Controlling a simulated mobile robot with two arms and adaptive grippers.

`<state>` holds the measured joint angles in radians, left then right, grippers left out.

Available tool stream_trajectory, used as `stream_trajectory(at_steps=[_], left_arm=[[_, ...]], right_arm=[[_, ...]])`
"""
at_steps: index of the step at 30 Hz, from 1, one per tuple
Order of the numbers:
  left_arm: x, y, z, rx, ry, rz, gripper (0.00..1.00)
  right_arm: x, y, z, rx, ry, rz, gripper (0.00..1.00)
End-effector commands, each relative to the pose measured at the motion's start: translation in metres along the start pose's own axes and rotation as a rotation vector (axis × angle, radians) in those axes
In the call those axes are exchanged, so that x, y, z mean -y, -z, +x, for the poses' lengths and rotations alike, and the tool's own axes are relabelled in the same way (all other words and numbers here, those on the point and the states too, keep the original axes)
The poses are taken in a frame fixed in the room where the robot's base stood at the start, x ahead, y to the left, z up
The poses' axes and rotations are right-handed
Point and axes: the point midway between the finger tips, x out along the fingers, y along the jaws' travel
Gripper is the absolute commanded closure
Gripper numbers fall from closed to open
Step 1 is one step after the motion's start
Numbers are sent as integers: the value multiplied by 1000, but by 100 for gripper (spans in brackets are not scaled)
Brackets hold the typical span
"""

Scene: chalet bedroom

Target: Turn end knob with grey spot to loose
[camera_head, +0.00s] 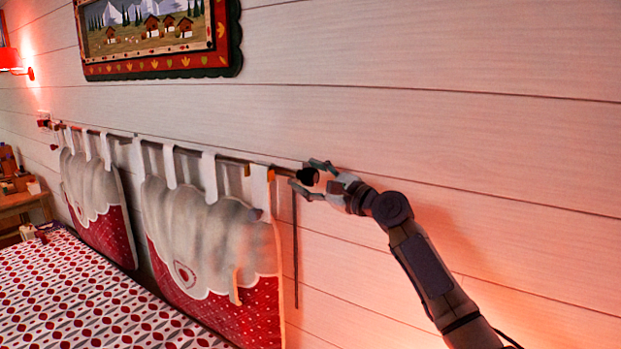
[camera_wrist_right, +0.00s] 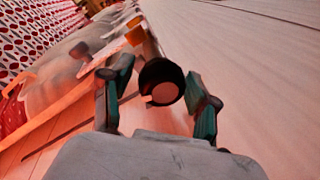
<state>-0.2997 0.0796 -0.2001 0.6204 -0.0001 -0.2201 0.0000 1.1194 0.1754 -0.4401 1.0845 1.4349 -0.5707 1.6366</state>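The end knob (camera_head: 307,177) is dark and round, at the right end of the curtain rod (camera_head: 234,160) on the wall. In the right wrist view the black knob (camera_wrist_right: 148,72) faces me with a pinkish-grey round spot (camera_wrist_right: 164,93) on its end. My right gripper (camera_head: 306,174) is at the knob, one finger above and one below it in the head view. In the wrist view its fingers (camera_wrist_right: 160,84) are apart on both sides of the knob. Small gaps seem to show, but contact is hard to judge. My left gripper is out of view.
White and red cloth panels (camera_head: 208,235) hang from the rod by loops, just left of the knob. A thin dark cord or stick (camera_head: 296,250) hangs below it. A patterned bed (camera_head: 85,300) is at lower left. A framed picture (camera_head: 158,68) hangs above. The wall on the right is clear.

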Motion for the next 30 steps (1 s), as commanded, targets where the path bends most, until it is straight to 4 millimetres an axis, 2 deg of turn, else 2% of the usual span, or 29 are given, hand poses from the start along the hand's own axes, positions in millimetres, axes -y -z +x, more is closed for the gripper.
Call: stream_trajectory(at_steps=[10,14,17,27,30], left_arm=[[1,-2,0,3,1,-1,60],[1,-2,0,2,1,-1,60],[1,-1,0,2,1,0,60],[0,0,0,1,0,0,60],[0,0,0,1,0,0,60]], right_arm=[[1,-1,-1,1,3,0,29],[2,0,-10,1,4,-2,29],[2,1,-24,0,4,-3,29],[0,1,-94,-1,3,-2,29],[0,1,-107,-1,2,-1,29]])
